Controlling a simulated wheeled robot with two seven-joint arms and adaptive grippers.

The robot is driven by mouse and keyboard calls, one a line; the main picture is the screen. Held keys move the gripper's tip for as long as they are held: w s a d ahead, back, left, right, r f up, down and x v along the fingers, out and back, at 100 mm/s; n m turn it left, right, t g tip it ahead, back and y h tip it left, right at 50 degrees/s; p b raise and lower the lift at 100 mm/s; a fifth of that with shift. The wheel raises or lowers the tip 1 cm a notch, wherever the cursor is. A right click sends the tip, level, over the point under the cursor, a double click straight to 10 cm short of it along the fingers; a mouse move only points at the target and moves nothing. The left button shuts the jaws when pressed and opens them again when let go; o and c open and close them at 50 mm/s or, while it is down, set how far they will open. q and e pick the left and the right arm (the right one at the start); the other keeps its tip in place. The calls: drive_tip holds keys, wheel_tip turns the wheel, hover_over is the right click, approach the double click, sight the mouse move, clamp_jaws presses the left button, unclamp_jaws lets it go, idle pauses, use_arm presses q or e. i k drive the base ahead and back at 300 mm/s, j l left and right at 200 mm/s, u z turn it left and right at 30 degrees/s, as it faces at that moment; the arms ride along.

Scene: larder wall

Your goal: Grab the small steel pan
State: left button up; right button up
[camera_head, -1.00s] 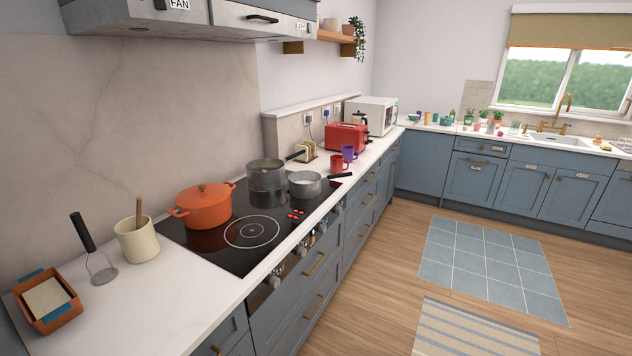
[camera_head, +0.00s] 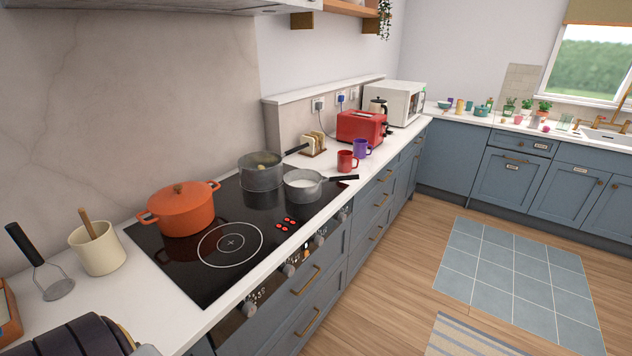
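The small steel pan (camera_head: 303,187) sits on the right front part of the black glass hob (camera_head: 205,274). It is low and grey, with pale contents, and its black handle points right, out over the worktop. A taller steel pot (camera_head: 261,176) with a dark handle stands just behind it. An orange lidded casserole (camera_head: 183,212) is on the hob's left rear. A dark rounded part, apparently of my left arm, shows at the bottom left edge. Neither gripper is in view.
A red mug (camera_head: 346,162) and a purple mug (camera_head: 362,149) stand just beyond the pan's handle. A toast rack (camera_head: 313,146) and red toaster (camera_head: 361,128) are behind. A utensil crock (camera_head: 98,250) and masher (camera_head: 58,289) are left. The front ring is clear.

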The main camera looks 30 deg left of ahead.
sight(300, 184)
drive_tip(key=i, duration=0.9)
